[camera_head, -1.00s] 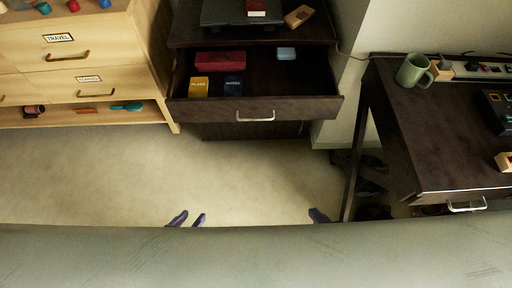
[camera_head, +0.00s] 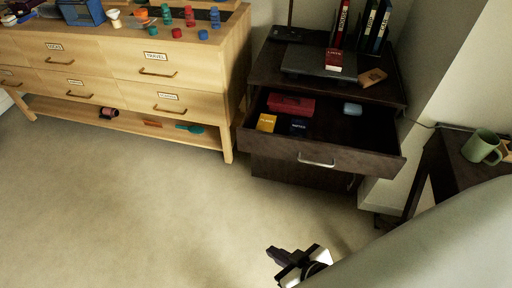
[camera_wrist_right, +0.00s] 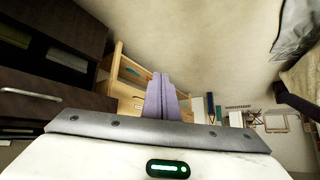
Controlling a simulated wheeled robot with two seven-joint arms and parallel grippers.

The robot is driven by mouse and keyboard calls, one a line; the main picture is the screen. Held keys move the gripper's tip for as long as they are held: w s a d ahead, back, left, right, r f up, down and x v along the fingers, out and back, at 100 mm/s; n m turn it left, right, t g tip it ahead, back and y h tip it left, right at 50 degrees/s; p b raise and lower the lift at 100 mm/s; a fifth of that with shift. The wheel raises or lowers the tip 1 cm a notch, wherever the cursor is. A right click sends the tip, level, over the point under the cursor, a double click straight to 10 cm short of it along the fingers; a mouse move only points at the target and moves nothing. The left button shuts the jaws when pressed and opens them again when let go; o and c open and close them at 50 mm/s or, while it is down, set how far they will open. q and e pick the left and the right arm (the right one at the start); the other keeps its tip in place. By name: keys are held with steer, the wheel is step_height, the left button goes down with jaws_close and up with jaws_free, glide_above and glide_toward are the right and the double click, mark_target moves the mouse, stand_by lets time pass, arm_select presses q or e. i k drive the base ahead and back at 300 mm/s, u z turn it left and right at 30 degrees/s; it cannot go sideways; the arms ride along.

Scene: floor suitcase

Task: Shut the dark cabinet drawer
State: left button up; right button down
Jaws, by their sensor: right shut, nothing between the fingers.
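The dark cabinet (camera_head: 330,84) stands at the upper right in the head view. Its drawer (camera_head: 300,154) is pulled out, with a pale metal handle (camera_head: 316,160) on the front. Inside lie a red box (camera_head: 291,105), a yellow box (camera_head: 266,122), a dark blue box (camera_head: 299,126) and a small light blue item (camera_head: 352,109). My right gripper (camera_head: 275,252) is over the floor in front of the drawer, apart from it. In the wrist view its fingers (camera_wrist_right: 161,78) are together and empty; the drawer front (camera_wrist_right: 40,97) is at the left. My left gripper is out of view.
A light wood drawer unit (camera_head: 195,74) stands left of the cabinet. A dark desk (camera_head: 455,165) with a green mug (camera_head: 480,147) is at the right. A laptop (camera_head: 318,62) lies on the cabinet. The carpet (camera_head: 130,200) in front is clear.

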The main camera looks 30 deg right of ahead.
mark_target(368, 144)
steer(key=u, duration=0.4)
steer(key=i, duration=1)
steer(key=z, duration=2.3)
